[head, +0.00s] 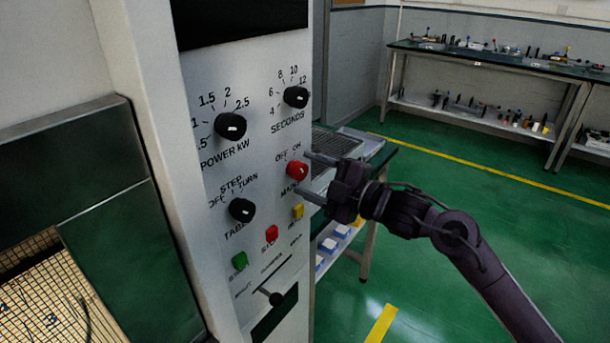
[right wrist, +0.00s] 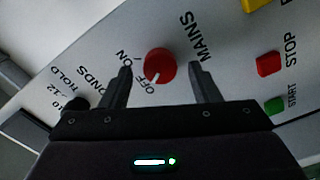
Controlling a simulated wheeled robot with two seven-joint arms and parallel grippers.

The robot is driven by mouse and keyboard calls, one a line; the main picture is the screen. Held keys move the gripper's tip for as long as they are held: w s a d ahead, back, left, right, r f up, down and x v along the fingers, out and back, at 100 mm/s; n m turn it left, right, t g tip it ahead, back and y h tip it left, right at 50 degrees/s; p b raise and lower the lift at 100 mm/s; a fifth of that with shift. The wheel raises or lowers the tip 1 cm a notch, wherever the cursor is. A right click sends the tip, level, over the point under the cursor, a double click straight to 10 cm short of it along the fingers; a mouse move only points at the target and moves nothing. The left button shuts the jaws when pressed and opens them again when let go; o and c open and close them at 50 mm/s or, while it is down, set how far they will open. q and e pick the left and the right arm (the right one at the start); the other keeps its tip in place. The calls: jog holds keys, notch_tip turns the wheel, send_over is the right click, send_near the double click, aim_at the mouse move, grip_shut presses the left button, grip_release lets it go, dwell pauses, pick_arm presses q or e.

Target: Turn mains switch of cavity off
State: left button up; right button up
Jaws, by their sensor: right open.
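The mains switch (head: 297,171) is a red round knob on the grey control panel (head: 262,150), under the OFF and ON marks. It also shows in the right wrist view (right wrist: 160,65), where the white mark on its face sits on the side near OFF. My right gripper (head: 308,174) is open at the panel, with one finger above and one below the red knob in the head view. In the right wrist view its fingers stand on either side of the knob, with a gap on both sides. Whether the fingertips touch the panel cannot be told. My left gripper is not in view.
Black knobs for power (head: 230,125), seconds (head: 296,96) and table (head: 241,210) are on the same panel. A red stop button (head: 271,233), a green start button (head: 239,261), a yellow button (head: 298,211) and a lever (head: 275,298) sit below. The green floor at right is clear.

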jog(key=b+v, duration=0.1)
jog(key=v, duration=0.5)
jog(key=shift+f, duration=0.1)
jog(key=w+d+f+m+t+h, duration=0.1)
jog(key=w+d+f+m+h, duration=0.2)
jog(key=f, duration=0.8)
jog(key=w+d+f+m+h, duration=0.15)
jog(key=d+f+m, duration=0.35)
jog(key=f, duration=0.6)
jog(key=w+d+f+m+t+h, duration=0.1)
jog(key=d+f+m+h, duration=0.3)
jog(key=f, duration=0.6)
jog(key=s+d+f+m+g+h, duration=0.2)
jog(key=s+f, duration=0.4)
jog(key=f, duration=0.5)
jog(key=s+d+f+m+g+h, duration=0.1)
jog(key=s+d+f+m, duration=0.15)
jog(key=s+f, duration=0.6)
jog(key=s+d+f+m+g+h, duration=0.1)
jog(key=s+f+m+g+h, duration=0.2)
jog(key=s+f, duration=1.05)
jog(key=s+f+m+g, duration=0.1)
jog(key=s+f, duration=0.4)
jog(key=s, duration=0.7)
jog(key=s+f+g, duration=0.4)
jog(key=s+f, duration=0.1)
jog(key=s, duration=0.8)
jog(key=shift+s+a+m+g, duration=0.2)
jog(key=shift+a+m+g, duration=0.1)
jog(key=shift+m, duration=0.05)
